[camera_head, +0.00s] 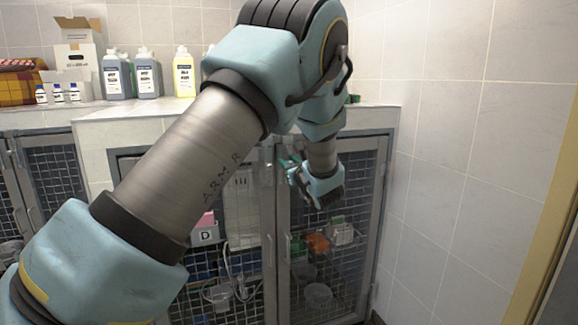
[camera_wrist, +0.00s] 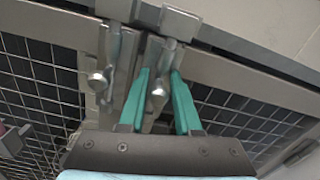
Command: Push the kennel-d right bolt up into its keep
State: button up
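In the wrist view two vertical metal bolts with knobs stand side by side where the mesh doors meet. The right bolt (camera_wrist: 158,92) has its knob between the two teal fingers of my gripper (camera_wrist: 161,76). The fingers are apart, one on each side of it; I cannot tell whether either touches. Above it is a square metal keep (camera_wrist: 180,22); how far the rod reaches into it is unclear. The left bolt (camera_wrist: 97,82) is outside the fingers, below its own keep (camera_wrist: 118,8). In the head view my gripper (camera_head: 290,163) is at the top of the doors, and the bolts are hidden.
The kennel's left door carries a card marked D (camera_head: 205,235). The right mesh door (camera_head: 335,235) has bowls and boxes behind it. A tiled wall (camera_head: 450,150) stands close on the right. Bottles (camera_head: 147,75) and a white box (camera_head: 77,52) stand on the counter.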

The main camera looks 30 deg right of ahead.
jog(key=o, duration=0.3)
jog(key=shift+f, duration=0.15)
jog(key=s+a, duration=0.1)
jog(key=s, duration=0.9)
jog(key=shift+s+a, duration=0.15)
jog(key=shift+s, duration=0.25)
jog(key=shift+a, duration=0.1)
